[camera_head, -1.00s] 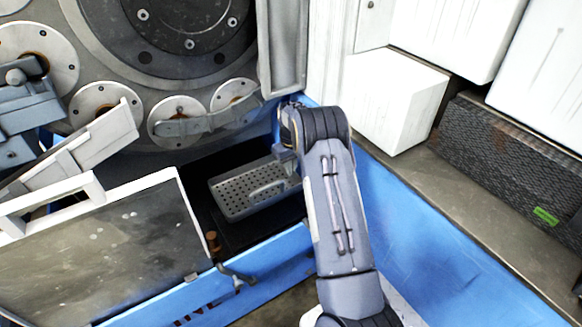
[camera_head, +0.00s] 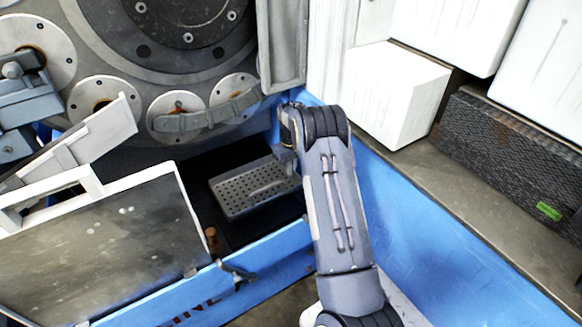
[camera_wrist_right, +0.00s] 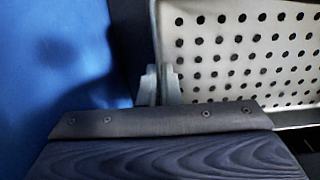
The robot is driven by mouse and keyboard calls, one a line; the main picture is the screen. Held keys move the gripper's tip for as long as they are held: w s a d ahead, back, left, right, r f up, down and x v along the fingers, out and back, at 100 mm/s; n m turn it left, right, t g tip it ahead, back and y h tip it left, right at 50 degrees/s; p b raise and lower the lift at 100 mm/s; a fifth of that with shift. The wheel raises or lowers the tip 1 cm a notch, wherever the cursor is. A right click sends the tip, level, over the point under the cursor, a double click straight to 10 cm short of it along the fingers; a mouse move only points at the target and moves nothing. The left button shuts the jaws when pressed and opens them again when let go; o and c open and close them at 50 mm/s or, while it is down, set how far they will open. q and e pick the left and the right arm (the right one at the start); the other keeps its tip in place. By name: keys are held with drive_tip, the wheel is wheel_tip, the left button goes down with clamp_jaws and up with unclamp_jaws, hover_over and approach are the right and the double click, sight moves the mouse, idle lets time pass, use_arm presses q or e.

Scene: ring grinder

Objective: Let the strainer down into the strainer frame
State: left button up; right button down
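The perforated strainer floor (camera_wrist_right: 245,50) fills the upper right there. The strainer frame cannot be told apart from the dark recess (camera_head: 207,165) around the strainer, and I cannot tell whether the strainer touches it. My left gripper is not in view.
A blue wall (camera_head: 295,245) with a small tap-like fitting (camera_head: 236,272) closes the front of the recess. A white-framed panel (camera_head: 100,240) stands left. The grinder's round discs (camera_head: 178,112) are behind. Blue casing (camera_head: 420,235) and white boxes (camera_head: 395,95) lie right of my arm.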

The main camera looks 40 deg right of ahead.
sight(291, 180)
drive_tip(key=shift+f+b, duration=0.7)
drive_tip(key=shift+f, duration=0.7)
drive_tip(key=shift+f+b, duration=1.1)
drive_tip(key=shift+f, duration=0.65)
drive_tip(key=shift+f+b, duration=1.5)
drive_tip(key=shift+f, duration=0.65)
drive_tip(key=c, duration=1.6)
unclamp_jaws()
drive_tip(key=shift+o, duration=0.2)
drive_tip(key=shift+s+f, duration=0.1)
